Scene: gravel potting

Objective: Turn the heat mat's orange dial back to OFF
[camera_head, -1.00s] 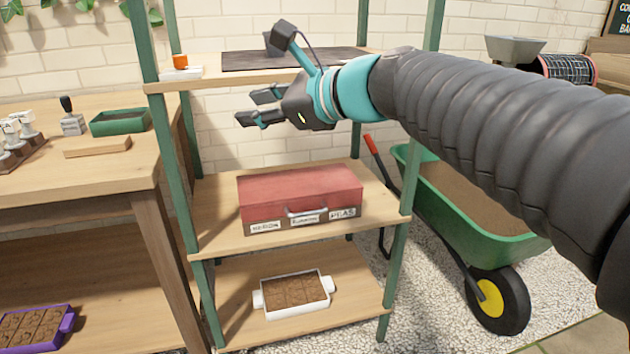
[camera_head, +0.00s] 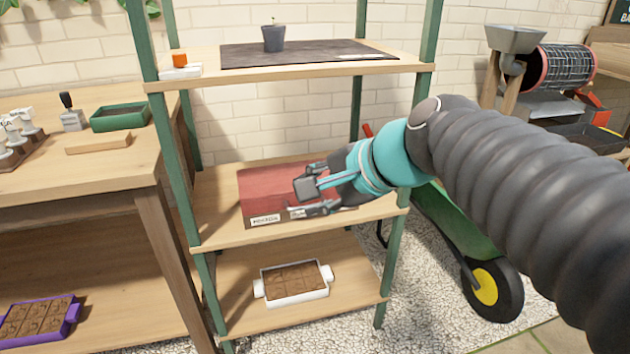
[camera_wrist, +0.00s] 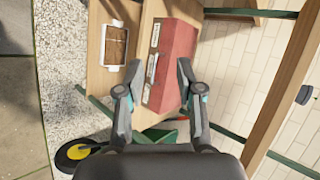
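The orange dial (camera_head: 179,60) sits on a small white control box (camera_head: 181,72) at the left end of the top shelf. The dial is small, and I cannot read its setting. The dark heat mat (camera_head: 235,56) lies to its right on the same shelf. My gripper (camera_head: 300,197) is lower, in front of the red case on the middle shelf, to the right of and below the dial. In the wrist view my gripper (camera_wrist: 152,75) has its two fingers spread with nothing held between them. The dial cannot be made out in the wrist view.
A small dark pot with a seedling (camera_head: 273,38) stands on the mat. The red case (camera_head: 262,190) is on the middle shelf, partly hidden by my gripper. A green shelf post (camera_head: 165,130) stands just left of the control box. A white-handled tray (camera_head: 292,296) is below.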

